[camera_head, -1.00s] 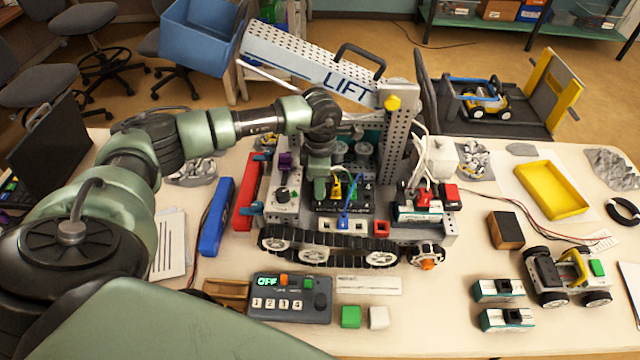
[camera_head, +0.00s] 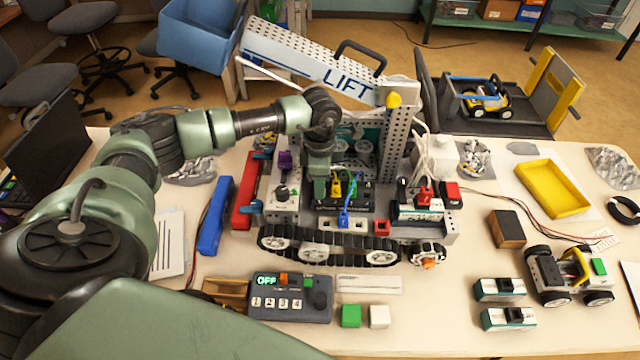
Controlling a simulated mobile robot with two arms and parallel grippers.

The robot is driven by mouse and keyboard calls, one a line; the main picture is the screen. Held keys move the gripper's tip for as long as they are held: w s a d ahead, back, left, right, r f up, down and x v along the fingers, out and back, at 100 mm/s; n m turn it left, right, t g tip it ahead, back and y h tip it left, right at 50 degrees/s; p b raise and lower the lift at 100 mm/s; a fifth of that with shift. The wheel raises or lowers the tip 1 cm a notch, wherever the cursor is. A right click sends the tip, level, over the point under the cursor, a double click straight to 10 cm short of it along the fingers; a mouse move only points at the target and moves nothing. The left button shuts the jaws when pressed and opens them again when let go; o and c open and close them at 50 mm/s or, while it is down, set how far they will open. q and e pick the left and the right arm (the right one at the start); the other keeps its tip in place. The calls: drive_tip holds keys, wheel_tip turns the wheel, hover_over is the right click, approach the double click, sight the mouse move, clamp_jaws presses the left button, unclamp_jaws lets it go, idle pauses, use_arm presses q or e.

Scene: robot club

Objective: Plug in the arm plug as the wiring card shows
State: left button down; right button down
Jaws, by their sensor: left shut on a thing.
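A tracked robot stands on the table, with a dark hub (camera_head: 362,195) on its deck. A yellow plug (camera_head: 337,189) is at the hub, and a blue plug (camera_head: 344,220) with a blue lead hangs at its front edge. My left gripper (camera_head: 319,188) points down over the hub's left part, just left of the yellow plug. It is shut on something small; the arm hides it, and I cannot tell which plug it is. A white strip with print (camera_head: 369,284) lies in front of the robot, too small to read. My right gripper is not in view.
A switch box reading OFF (camera_head: 290,298) and green (camera_head: 351,316) and white blocks (camera_head: 379,317) are in front. The lift arm (camera_head: 310,65) rises behind. A red battery block (camera_head: 246,203) and blue bar (camera_head: 215,215) stand left. A yellow tray (camera_head: 552,190) is right.

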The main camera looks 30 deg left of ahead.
use_arm(q)
drive_tip(key=shift+f, duration=0.15)
idle(0.3)
drive_tip(key=c, duration=1.1)
unclamp_jaws()
drive_tip(key=shift+r+p, duration=1.55)
drive_tip(key=shift+r, duration=1.55)
drive_tip(key=shift+f, duration=0.1)
